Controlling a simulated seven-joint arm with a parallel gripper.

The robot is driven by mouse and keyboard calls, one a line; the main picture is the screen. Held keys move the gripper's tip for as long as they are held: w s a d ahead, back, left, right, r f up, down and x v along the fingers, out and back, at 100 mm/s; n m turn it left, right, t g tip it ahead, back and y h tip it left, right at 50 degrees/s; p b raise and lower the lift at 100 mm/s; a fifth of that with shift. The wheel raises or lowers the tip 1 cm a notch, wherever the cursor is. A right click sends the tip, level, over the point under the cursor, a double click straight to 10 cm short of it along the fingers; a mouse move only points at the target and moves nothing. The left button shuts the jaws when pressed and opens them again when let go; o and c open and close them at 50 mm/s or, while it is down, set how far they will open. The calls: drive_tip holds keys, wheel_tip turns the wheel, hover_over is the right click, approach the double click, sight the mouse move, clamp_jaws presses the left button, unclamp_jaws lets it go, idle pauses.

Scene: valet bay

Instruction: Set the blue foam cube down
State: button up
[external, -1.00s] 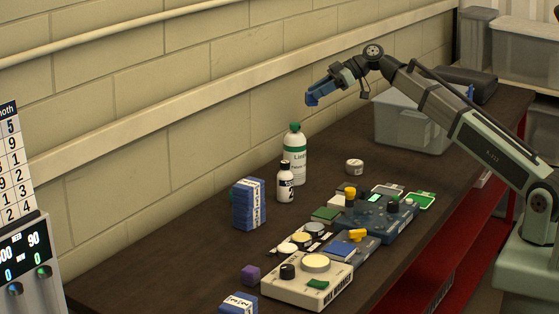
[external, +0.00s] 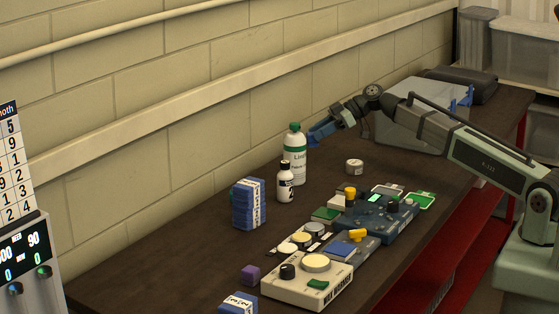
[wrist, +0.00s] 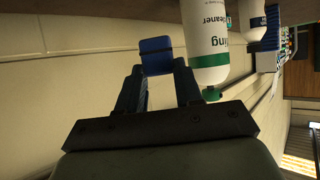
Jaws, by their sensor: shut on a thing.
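The blue foam cube (wrist: 156,56) is between the two fingertips of my gripper (wrist: 158,72) in the wrist view, and the jaws are shut on it. In the external view my gripper (external: 319,134) is above the back part of the workbench, just right of the large white bottle (external: 294,158) with the green cap. The cube is small there and hard to separate from the blue fingers. It looks held above the bench top, apart from it. In the wrist view the white bottle (wrist: 206,40) is close beside the cube on its right.
A small black-and-white bottle (external: 285,182) and a blue stack (external: 249,204) stand left of the large bottle. A round white tin (external: 354,166) and a grey bin (external: 400,125) are to the right. Several control boxes (external: 312,278) fill the front. Bare bench (external: 325,185) lies between.

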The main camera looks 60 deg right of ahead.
drive_tip(key=shift+f, duration=3.95)
drive_tip(key=shift+f, duration=0.15)
drive_tip(key=o, duration=1)
drive_tip(key=shift+s+d+r, duration=0.1)
drive_tip(key=shift+r, duration=0.15)
drive_tip(key=v, duration=1.1)
drive_tip(key=shift+s+d, duration=0.2)
